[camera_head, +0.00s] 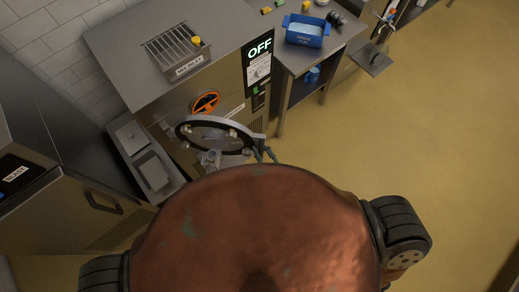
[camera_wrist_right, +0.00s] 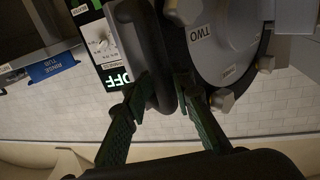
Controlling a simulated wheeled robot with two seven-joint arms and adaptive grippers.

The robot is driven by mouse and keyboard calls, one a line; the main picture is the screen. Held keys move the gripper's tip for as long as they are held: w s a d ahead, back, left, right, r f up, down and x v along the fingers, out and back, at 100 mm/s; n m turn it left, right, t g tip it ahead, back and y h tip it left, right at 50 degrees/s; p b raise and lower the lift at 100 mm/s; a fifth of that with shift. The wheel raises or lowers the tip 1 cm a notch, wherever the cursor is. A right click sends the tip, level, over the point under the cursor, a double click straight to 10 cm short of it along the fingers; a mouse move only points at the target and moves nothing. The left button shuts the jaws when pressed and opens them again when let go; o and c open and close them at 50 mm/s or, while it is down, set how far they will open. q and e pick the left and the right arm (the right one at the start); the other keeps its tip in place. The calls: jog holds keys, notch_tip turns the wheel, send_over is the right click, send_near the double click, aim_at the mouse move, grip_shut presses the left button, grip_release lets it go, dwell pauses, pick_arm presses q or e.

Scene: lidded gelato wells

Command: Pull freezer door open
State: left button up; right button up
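The freezer door (camera_head: 231,145) is a round door with a dark rim and pale knobs, in front of the machine with the OFF display (camera_head: 259,48). It appears to stand out from the front, below an orange-rimmed round part (camera_head: 206,103); I cannot tell its exact angle. The right wrist view shows the door's face (camera_wrist_right: 222,45) with a TWO label and a dark bar handle (camera_wrist_right: 160,45) beside it. My right gripper (camera_wrist_right: 166,82) has its green fingers on both sides of this handle, seemingly touching it. It also shows at the door's right edge (camera_head: 266,155). My left gripper is out of view.
A steel side table (camera_head: 345,40) with a blue rinse tub (camera_head: 306,30) stands right of the machine. Grey trays (camera_head: 153,172) and a cabinet labelled BLAST (camera_head: 60,205) are at the left. The floor (camera_head: 420,130) at the right is clear.

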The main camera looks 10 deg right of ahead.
jog(key=shift+s+d, duration=0.1)
jog(key=shift+d, duration=0.05)
dwell(0.4)
jog(key=v, duration=1.2)
jog(key=shift+a, duration=0.2)
